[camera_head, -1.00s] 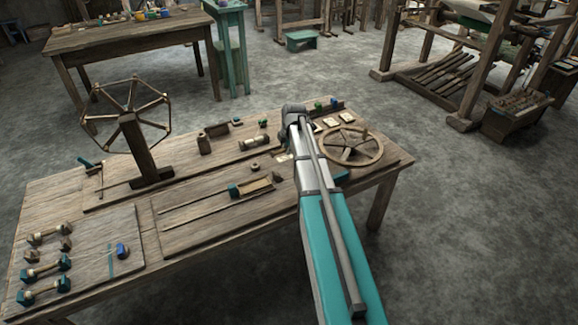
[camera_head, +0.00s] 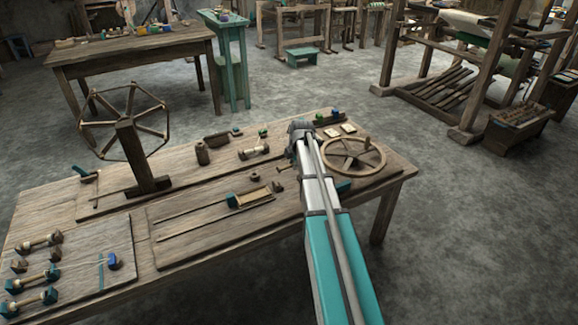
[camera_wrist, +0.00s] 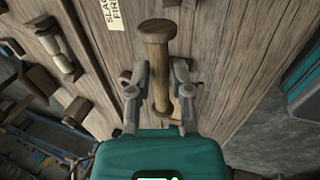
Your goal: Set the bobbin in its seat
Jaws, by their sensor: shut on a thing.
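My gripper (camera_wrist: 160,95) is shut on a bare wooden peg-like piece (camera_wrist: 158,35) with a wide round head and a narrower shaft. Whether this piece is free or fixed to the bench below is unclear. In the head view my arm hides the fingers. A pale-wound bobbin (camera_head: 254,152) lies between wooden ends on the bench, left of my wrist; it also shows at the upper left of the wrist view (camera_wrist: 62,52). Several more wound bobbins (camera_head: 36,280) sit between end blocks on the left board. I cannot tell which seat is meant.
A spoked wheel (camera_head: 352,157) lies flat close to the right of my wrist. A tall skein reel (camera_head: 130,140) stands on the left of the bench (camera_head: 200,273). A lettered card (camera_wrist: 112,14) lies beyond the held piece. Open floor lies to the right.

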